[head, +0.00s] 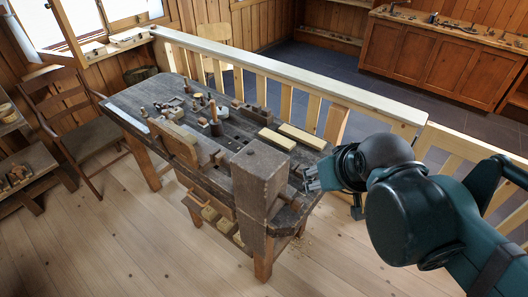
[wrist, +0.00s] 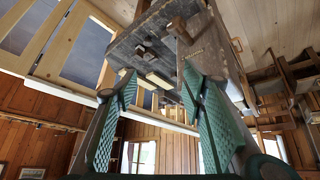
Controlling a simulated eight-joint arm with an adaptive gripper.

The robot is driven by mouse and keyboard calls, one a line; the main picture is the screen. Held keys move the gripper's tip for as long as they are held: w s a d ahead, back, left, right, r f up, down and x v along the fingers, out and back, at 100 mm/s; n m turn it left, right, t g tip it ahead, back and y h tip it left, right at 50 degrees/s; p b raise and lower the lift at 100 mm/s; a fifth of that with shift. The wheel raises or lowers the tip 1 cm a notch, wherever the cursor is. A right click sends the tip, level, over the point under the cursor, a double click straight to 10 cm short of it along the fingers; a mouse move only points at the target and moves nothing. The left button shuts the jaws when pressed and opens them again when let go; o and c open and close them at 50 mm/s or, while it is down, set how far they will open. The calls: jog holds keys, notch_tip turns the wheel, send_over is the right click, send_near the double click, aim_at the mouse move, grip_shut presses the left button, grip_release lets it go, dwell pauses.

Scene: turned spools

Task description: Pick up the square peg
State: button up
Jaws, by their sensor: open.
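My gripper (head: 312,178) is at the right end of the workbench (head: 235,170), beside the thick upright wooden block of its vise (head: 262,178). In the wrist view my gripper (wrist: 158,80) has its two green ribbed fingers spread apart with nothing held between them. A small brown square-ended piece (wrist: 177,27) shows at the bench end beyond the fingers and may be the square peg. Another small dark block (wrist: 141,51) lies close by on the bench. I cannot tell for certain which piece is the peg; in the head view this spot is partly hidden by my gripper.
Two pale yellow bars (head: 277,139) (head: 302,136) lie on the bench near my gripper. Several small turned pieces and tools (head: 205,115) crowd its far half. A pale wooden railing (head: 300,82) runs behind the bench. A chair (head: 75,125) stands at the left.

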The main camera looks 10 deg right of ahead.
jog(key=w+a+n+g+p, duration=0.2)
jog(key=w+n, duration=0.5)
jog(key=w, duration=0.7)
jog(key=w+a+n+g+p, duration=0.2)
jog(key=w+n, duration=0.5)
jog(key=w, duration=0.6)
jog(key=w+a+f+n+g+p, duration=0.1)
jog(key=w+f+n, duration=0.3)
jog(key=w+f, duration=0.2)
jog(key=w+a+f+n+g, duration=0.1)
jog(key=w+a+f+n, duration=0.1)
jog(key=w+f+n, duration=0.2)
jog(key=w+a+f+n+g+p, duration=0.1)
jog(key=w+f+n, duration=0.3)
jog(key=w+f, duration=0.5)
jog(key=shift+w+a+f+p, duration=0.15)
jog(key=shift+a+f, duration=0.25)
jog(key=shift+f, duration=0.2)
jog(key=shift+a+f+p, duration=0.15)
jog(key=shift+a+f, duration=0.2)
jog(key=shift+f, duration=0.2)
jog(key=shift+w+f, duration=0.15)
jog(key=shift+f, duration=0.2)
jog(key=shift+f, duration=0.15)
jog(key=shift+f, duration=1.1)
jog(key=shift+f, duration=0.15)
